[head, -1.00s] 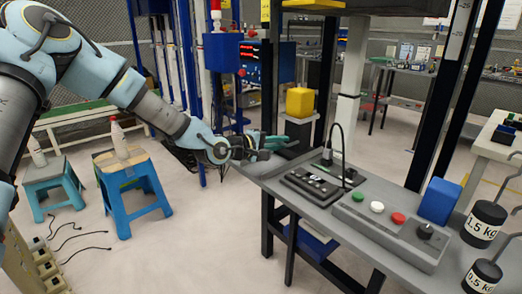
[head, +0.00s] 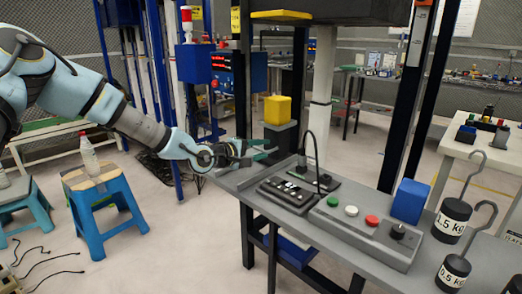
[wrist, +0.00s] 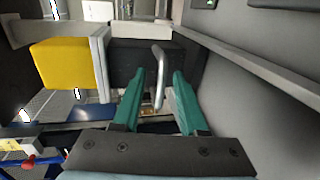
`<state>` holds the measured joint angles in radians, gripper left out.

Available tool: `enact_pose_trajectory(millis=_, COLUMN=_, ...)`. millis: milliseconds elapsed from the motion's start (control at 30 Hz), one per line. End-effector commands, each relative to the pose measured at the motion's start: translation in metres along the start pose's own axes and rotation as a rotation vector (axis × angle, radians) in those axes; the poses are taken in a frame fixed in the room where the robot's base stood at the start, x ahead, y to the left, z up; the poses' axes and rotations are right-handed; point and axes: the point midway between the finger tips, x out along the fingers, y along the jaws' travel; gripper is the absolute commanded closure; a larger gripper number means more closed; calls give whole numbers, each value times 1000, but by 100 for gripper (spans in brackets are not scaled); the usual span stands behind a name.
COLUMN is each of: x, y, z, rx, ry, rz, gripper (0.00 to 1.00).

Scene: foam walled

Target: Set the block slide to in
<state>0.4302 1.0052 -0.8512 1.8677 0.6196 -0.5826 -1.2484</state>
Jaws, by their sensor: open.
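The block slide shows in the head view as a yellow block (head: 277,109) on a grey piece (head: 280,129) at the table's far left end. In the wrist view the yellow block (wrist: 66,64) is at the left, against a pale grey plate (wrist: 99,55). A black body (wrist: 132,60) is right of the plate, with a pale bar handle (wrist: 160,65) in front of it. My gripper (head: 266,150) is open just below and in front of the slide. In the wrist view its teal fingers (wrist: 160,85) lie either side of the handle's lower end; contact cannot be told.
The grey table (head: 330,222) holds a button panel (head: 362,232), a black device with a cable (head: 290,194), a blue block (head: 409,201) and hooked weights (head: 453,221). Dark posts rise around the table. Blue stools (head: 104,208) stand at the left, with open floor between.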

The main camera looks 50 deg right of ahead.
Motion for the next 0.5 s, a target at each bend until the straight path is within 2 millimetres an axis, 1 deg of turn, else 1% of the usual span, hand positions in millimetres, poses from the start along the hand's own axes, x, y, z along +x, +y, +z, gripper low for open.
enact_pose_trajectory(millis=67, x=-3, y=0, z=0, rx=0, ry=0, rz=0, gripper=58)
enact_pose_trajectory(millis=167, x=-13, y=0, z=-1, rx=0, ry=1, rz=0, gripper=58)
enact_pose_trajectory(millis=267, x=-30, y=-1, z=-1, rx=-1, ry=2, rz=0, gripper=58)
enact_pose_trajectory(millis=500, x=-78, y=0, z=-1, rx=0, ry=2, rz=0, gripper=58)
